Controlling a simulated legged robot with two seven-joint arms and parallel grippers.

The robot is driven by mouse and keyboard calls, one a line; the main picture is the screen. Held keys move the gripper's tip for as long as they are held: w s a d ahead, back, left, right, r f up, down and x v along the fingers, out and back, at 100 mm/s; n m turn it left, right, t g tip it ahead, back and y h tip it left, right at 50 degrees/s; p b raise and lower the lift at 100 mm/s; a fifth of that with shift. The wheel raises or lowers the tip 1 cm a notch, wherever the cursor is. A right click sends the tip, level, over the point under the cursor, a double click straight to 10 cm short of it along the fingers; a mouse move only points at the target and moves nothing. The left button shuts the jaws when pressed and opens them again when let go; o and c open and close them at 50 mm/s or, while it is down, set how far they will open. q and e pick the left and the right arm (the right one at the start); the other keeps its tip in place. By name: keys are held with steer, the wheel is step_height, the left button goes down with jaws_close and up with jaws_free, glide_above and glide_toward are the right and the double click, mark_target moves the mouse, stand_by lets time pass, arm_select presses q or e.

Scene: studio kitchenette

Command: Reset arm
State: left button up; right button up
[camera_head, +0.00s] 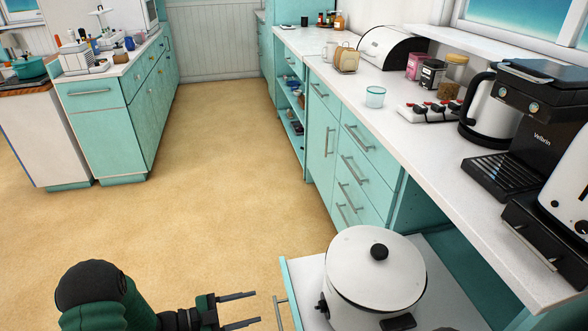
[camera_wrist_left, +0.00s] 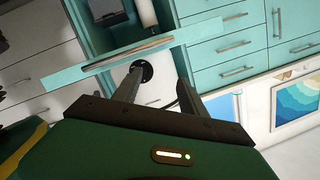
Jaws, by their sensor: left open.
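My left gripper (camera_head: 256,307) is at the bottom of the head view, with its two thin dark fingers apart and nothing between them. It points right, toward the handle side of a pulled-out teal drawer (camera_head: 291,290), with a small gap in the picture. In the left wrist view, the fingers of my left gripper (camera_wrist_left: 158,88) are spread and empty, in front of a teal panel edge (camera_wrist_left: 100,70). My right gripper does not show in either view.
A white cooker (camera_head: 365,265) with a black lid knob stands on the pulled-out drawer. The counter (camera_head: 400,140) above holds a glass, a kettle (camera_head: 480,110) and a coffee machine (camera_head: 530,120). Open floor (camera_head: 200,190) lies to the left, before an island (camera_head: 110,125).

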arm_select(q)
steer(key=w+a+r+n+t+y, duration=0.2)
steer(key=w+a+r+n+y, duration=0.3)
steer(key=n+y, duration=0.55)
steer(key=s+d+n+g+y, duration=0.2)
steer(key=s+n+g+y, duration=0.35)
steer(key=s, duration=1.45)
step_height(320, 180, up, 28)
steer(key=n+g+h+p, duration=0.1)
steer(key=n+p, duration=0.1)
steer(key=p, duration=2.5)
steer(key=shift+f+n+h, duration=0.15)
steer(key=shift+n+h, duration=0.25)
steer(key=shift+w+a, duration=0.1)
